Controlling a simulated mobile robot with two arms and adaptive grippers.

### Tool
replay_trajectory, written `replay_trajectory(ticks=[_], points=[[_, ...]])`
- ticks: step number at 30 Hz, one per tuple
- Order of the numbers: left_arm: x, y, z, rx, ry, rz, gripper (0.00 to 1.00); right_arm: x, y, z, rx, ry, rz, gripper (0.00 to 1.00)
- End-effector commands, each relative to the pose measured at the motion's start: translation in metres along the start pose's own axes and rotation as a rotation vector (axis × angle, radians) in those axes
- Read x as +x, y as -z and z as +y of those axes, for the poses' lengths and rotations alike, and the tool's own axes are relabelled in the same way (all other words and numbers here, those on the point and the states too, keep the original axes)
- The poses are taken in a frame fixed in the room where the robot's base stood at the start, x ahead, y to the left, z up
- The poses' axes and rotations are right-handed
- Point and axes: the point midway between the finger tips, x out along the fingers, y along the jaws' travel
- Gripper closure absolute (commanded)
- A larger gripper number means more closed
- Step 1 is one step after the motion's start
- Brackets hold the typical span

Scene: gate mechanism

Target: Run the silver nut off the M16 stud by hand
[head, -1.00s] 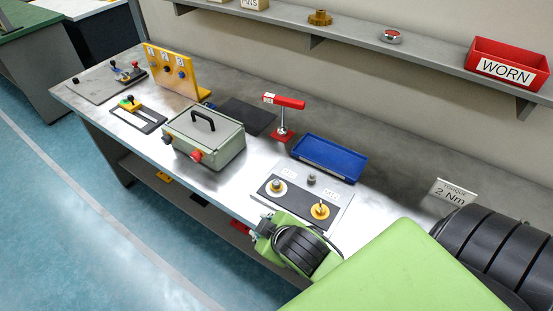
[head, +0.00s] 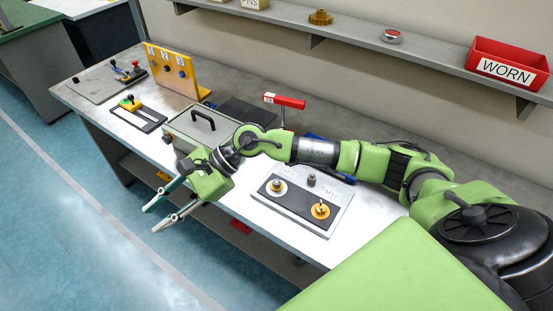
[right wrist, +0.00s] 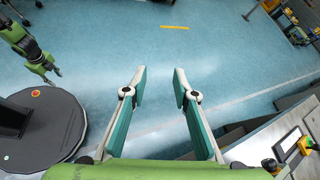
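The stud plate (head: 262,197) lies on the bench's front part, with two studs on round washers. The left stud carries a small silver-grey nut (head: 277,184); the right one carries a brass-coloured nut (head: 320,209). The labels are too small to read surely. My right gripper (head: 151,219) is open and empty, out past the bench's front edge over the floor, left of the plate. Its spread fingers also show in the right wrist view (right wrist: 159,78), with only floor between them. My left gripper (right wrist: 48,72) shows small in the right wrist view; its opening is unclear.
My right arm passes over the bench behind the plate and hides most of the blue tray. A grey box (head: 190,122) with a handle stands near the gripper. A red-handled tool (head: 284,101) stands behind the arm. A red WORN bin (head: 506,70) sits on the shelf.

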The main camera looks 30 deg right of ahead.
Motion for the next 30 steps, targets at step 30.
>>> replay_trajectory(ticks=[30], points=[[0.023, -0.002, -0.002, 0.000, 0.003, 0.001, 0.64, -0.228, 0.242, 0.005, -0.390, -0.546, 0.929, 0.74]])
